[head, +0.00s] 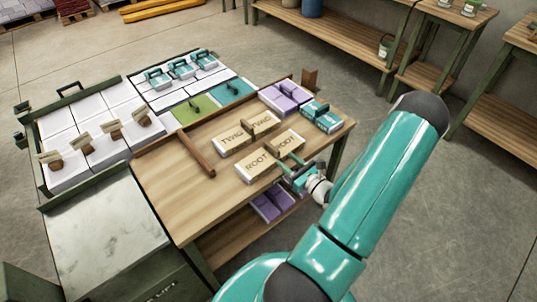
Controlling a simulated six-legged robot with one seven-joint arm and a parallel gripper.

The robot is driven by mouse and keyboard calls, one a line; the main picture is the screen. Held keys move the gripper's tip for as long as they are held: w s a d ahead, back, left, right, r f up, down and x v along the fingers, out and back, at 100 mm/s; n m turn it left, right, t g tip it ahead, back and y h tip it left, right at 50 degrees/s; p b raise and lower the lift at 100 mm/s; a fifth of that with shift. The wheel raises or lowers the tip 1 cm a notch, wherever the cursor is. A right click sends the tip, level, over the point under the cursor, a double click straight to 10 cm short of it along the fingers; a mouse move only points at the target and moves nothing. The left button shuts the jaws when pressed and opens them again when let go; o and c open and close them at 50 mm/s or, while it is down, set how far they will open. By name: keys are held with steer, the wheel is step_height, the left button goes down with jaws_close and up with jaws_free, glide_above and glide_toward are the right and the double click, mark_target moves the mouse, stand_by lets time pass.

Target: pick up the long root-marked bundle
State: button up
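Purple bundles (285,97) and a teal one (322,117) stand at the back right. A wooden bar (196,155) lies left. More purple bundles (271,206) sit on the lower shelf.

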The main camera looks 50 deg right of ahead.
mark_target(272, 146)
steer(key=w, duration=0.6)
steer(key=w+d, duration=0.1)
steer(key=w, duration=0.2)
steer(key=shift+r, duration=0.2)
jaws_close()
